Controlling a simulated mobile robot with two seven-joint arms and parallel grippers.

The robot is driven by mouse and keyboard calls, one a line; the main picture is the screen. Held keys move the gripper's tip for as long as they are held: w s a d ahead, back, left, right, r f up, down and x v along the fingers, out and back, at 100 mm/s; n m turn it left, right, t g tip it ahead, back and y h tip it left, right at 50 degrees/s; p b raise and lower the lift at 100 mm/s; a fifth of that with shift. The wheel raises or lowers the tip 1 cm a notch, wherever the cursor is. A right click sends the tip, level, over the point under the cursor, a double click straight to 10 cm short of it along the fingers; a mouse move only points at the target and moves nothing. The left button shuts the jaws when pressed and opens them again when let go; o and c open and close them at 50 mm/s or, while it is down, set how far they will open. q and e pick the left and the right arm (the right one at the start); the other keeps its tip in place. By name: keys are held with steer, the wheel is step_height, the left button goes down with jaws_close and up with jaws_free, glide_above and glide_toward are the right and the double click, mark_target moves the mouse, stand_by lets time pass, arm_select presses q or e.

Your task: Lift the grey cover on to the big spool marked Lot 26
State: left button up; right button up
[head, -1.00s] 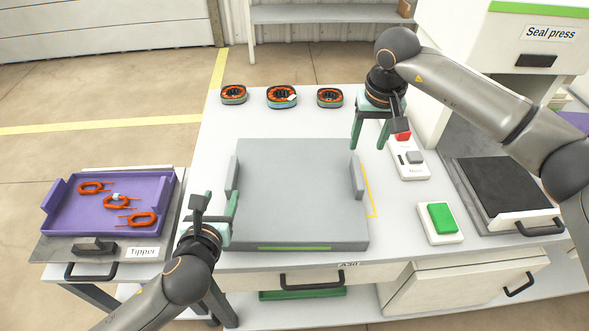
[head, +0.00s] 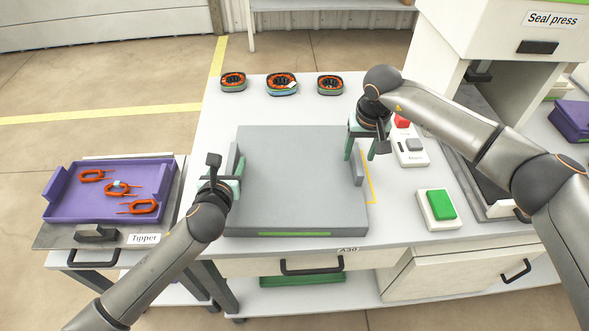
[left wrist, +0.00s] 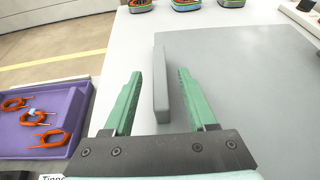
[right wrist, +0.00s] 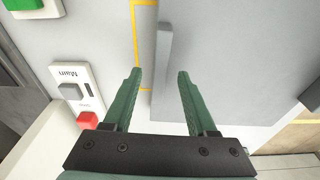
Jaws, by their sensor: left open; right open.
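The grey cover (head: 300,180) is a large flat slab with a green strip on its front edge, lying on the white table. It has a raised grip on its left and right sides. My left gripper (head: 238,172) is open, with its fingers either side of the left grip (left wrist: 160,85). My right gripper (head: 359,150) is open, with its fingers either side of the right grip (right wrist: 163,65). Neither gripper is closed on a grip. No label reading Lot 26 is visible, and I cannot identify the big spool.
Several small wound cores (head: 281,84) stand along the table's back. A purple tray (head: 75,215) of orange coils is at left. A switch panel (head: 410,150), a green button (head: 440,205) and the seal press (head: 545,45) are at right. A yellow line (head: 370,190) marks the table beside the cover.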

arm_select(q)
steer(key=shift+x, duration=1.45)
arm_select(e)
steer(key=shift+w+f, duration=0.2)
steer(key=shift+f, duration=1.25)
arm_select(q)
steer(key=shift+c, duration=0.2)
arm_select(e)
steer(key=shift+c, duration=0.2)
arm_select(q)
jaws_close()
arm_select(e)
jaws_close()
arm_select(q)
steer(key=shift+r, duration=0.1)
arm_select(e)
steer(key=shift+r, duration=0.1)
